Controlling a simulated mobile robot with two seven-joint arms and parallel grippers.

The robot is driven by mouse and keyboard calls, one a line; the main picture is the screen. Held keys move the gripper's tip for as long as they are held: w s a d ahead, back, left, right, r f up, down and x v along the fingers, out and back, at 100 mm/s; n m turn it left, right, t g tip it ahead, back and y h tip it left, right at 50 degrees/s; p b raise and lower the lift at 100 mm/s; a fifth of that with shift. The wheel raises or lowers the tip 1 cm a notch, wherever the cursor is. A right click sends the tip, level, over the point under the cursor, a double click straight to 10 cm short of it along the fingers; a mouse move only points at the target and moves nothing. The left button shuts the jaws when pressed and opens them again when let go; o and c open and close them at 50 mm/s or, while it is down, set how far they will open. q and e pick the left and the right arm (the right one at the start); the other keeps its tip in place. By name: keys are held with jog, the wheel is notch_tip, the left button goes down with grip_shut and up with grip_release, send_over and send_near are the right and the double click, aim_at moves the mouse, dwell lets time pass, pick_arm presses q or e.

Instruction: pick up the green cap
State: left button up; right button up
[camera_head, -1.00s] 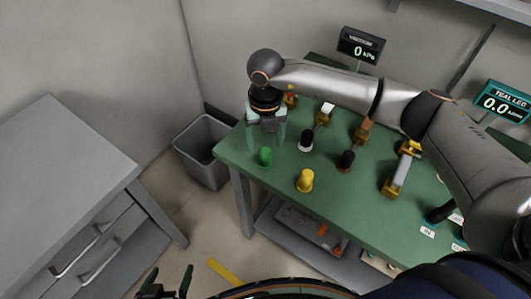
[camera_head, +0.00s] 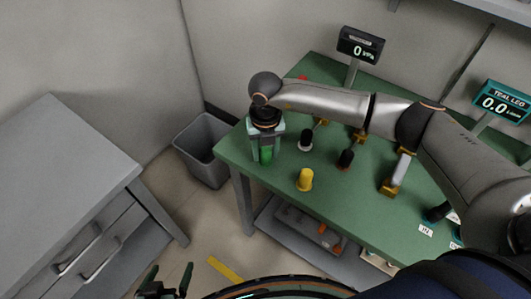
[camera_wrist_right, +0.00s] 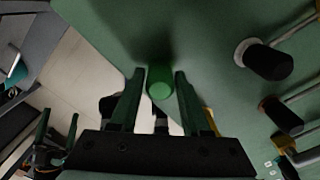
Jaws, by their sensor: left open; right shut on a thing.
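The green cap (camera_head: 266,156) is at the left corner of the green table, between the fingers of my right gripper (camera_head: 266,150). My right gripper points down and is shut on the cap. In the right wrist view the green cap (camera_wrist_right: 160,83) sits between the two dark green fingers, near their tips. I cannot tell whether the cap touches the table. My left gripper (camera_head: 166,281) is open and empty at the bottom left, low and away from the table.
A grey bin (camera_head: 204,150) stands left of the table. A gauge display (camera_head: 360,47) rises behind.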

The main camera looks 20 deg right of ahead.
aim_at(266, 149)
grip_shut()
jog(key=shift+r, duration=0.1)
jog(key=shift+r, duration=0.5)
notch_tip(266, 149, up, 2)
jog(key=shift+r+b, duration=0.1)
jog(key=shift+b, duration=0.25)
jog(key=s+d+r, duration=0.2)
jog(key=s+r, duration=0.3)
jog(key=s, duration=0.1)
jog(key=s+d+r+b, duration=0.1)
jog(key=s+d+r, duration=0.1)
jog(key=s+r, duration=0.2)
jog(key=s, duration=0.3)
jog(key=shift+s+d+r, duration=0.15)
jog(key=shift+d+r, duration=0.2)
